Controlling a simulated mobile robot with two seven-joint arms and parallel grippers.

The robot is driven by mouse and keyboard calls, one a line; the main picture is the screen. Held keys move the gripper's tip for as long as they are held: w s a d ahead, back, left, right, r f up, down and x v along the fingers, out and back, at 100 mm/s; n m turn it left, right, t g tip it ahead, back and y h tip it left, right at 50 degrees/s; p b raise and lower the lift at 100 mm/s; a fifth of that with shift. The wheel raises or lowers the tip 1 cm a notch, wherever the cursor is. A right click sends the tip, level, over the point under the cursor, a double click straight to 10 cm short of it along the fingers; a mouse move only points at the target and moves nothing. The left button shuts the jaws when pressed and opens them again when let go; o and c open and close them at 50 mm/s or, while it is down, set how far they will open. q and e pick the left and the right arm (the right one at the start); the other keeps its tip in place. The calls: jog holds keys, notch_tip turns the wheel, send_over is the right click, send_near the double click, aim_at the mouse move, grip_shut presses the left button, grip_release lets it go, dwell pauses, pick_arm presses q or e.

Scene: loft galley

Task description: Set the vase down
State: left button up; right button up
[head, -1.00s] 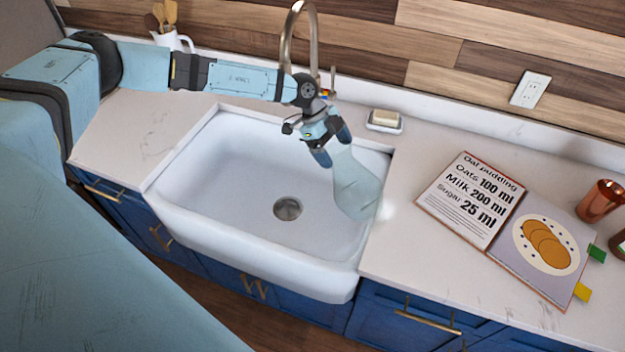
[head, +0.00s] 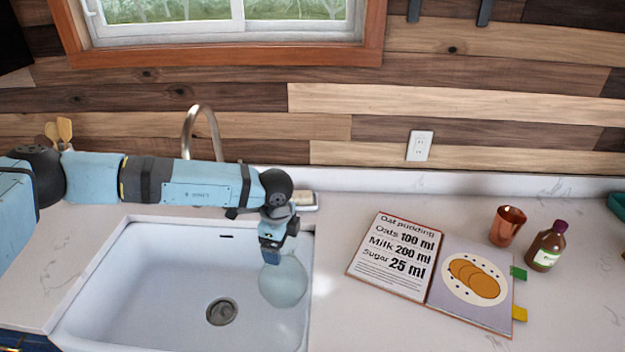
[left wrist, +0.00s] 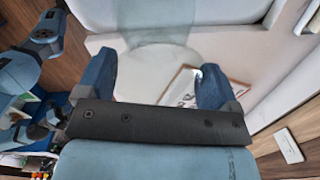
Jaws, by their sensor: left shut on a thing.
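A pale, see-through glass vase (head: 284,282) hangs below my left gripper (head: 275,247), which is shut on its upper part. In the head view the vase appears over the right side of the white sink (head: 150,285), overlapping its right rim. I cannot tell its exact height above the sink or counter. In the left wrist view the vase (left wrist: 165,35) shows faintly beyond and between the two blue fingers (left wrist: 155,82). Its clear glass makes its outline hard to follow there. My right gripper is not in view.
An open recipe book (head: 390,262) lies on the counter right of the sink. A copper cup (head: 507,226) and a brown bottle (head: 547,246) stand beyond it. A soap dish (head: 304,203) and the tap (head: 203,118) are behind the sink. Counter between sink and book is bare.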

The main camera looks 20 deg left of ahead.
pick_arm(q)
jog(key=s+r+m, duration=0.1)
jog(key=m, duration=0.8)
jog(key=s+r+m, duration=0.1)
jog(key=r+m, duration=0.1)
jog(key=m, duration=0.7)
jog(key=s+r+m, duration=0.1)
jog(key=r+m, duration=0.1)
jog(key=m, duration=0.7)
jog(key=shift+r+g+h, duration=0.2)
jog(key=shift+g+h, duration=0.2)
jog(key=m, duration=0.2)
jog(key=r+m, duration=0.1)
jog(key=m, duration=0.3)
jog(key=shift+s+r, duration=0.15)
jog(key=shift+s, duration=0.15)
jog(key=s+r+m, duration=0.1)
jog(key=m, duration=0.6)
jog(key=r+m, duration=0.1)
jog(key=m, duration=0.6)
jog(key=s+r+m+y, duration=0.1)
jog(key=m, duration=0.6)
jog(key=shift+s+r, duration=0.25)
jog(key=shift+s, duration=0.1)
jog(key=shift+a, duration=0.15)
